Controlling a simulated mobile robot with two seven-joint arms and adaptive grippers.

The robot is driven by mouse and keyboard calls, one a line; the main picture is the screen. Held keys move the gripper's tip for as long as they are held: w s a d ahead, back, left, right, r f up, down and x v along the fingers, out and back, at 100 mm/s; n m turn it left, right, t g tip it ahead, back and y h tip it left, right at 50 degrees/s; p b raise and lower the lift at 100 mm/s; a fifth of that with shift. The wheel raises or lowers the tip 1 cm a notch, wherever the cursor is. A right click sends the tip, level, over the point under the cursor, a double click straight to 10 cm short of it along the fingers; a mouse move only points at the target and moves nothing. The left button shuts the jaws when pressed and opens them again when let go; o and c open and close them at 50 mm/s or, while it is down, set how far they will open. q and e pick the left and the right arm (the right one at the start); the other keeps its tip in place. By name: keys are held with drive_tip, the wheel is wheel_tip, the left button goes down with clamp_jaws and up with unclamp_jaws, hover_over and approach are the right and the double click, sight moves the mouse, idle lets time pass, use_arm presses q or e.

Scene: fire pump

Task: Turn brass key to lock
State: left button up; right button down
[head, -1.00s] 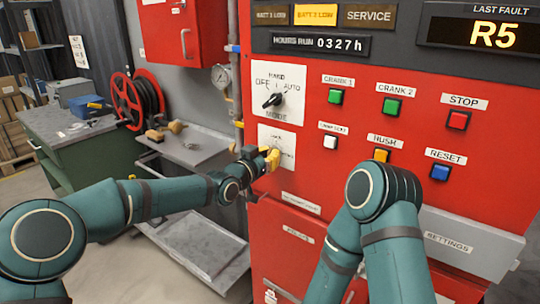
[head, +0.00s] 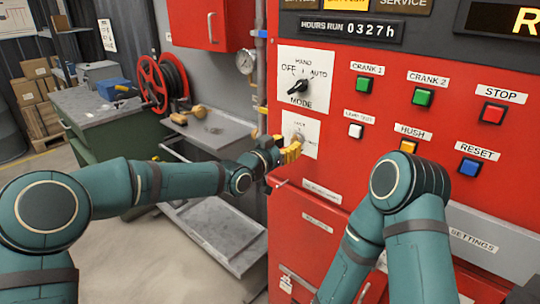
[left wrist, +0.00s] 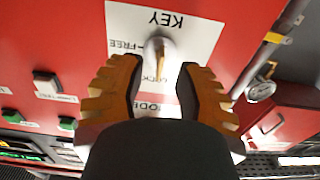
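The white key plate (head: 309,125) is on the red panel below the mode switch, with a round metal lock in it. In the left wrist view the plate shows upside down, with the lock (left wrist: 159,46) and a narrow brass-coloured key (left wrist: 160,69) at it. My left gripper (head: 292,149) is in front of the plate's lower part. In the left wrist view its yellow-and-black fingers (left wrist: 161,88) are apart, one on each side of the key, with a gap to it. My right arm reaches down at the right; its gripper is out of view.
The mode switch (head: 298,89) is just above the key plate. Several push buttons, including the white one (head: 355,131), are to the right. A grey shelf trolley (head: 215,130) and a red hose reel (head: 153,84) stand to the left.

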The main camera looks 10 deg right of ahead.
use_arm(q)
drive_tip(key=v, duration=0.9)
drive_tip(key=s+a+f+n+g+y, duration=0.1)
drive_tip(key=s+a+f+n+y, duration=0.15)
drive_tip(key=f, duration=0.65)
drive_tip(key=s+a+f+n+g+y, duration=0.2)
drive_tip(key=s+a+f, duration=0.2)
drive_tip(key=f, duration=0.5)
drive_tip(key=s+a+f+n+g+y, duration=0.1)
drive_tip(key=s+a+f+n+y, duration=0.15)
drive_tip(key=f, duration=0.65)
drive_tip(key=s+a+f+n+g+y, duration=0.1)
drive_tip(key=s+a+f+n+g, duration=0.1)
drive_tip(key=s+a+f, duration=0.3)
drive_tip(key=s+a+f+n+g+y, duration=0.2)
drive_tip(key=s+a+f, duration=0.4)
drive_tip(key=s, duration=0.7)
wheel_tip(320, 180, down, 2)
drive_tip(key=shift+s+a+f+n+g, duration=0.1)
drive_tip(key=shift+s+a+n+g, duration=0.3)
drive_tip(key=shift+g, duration=0.3)
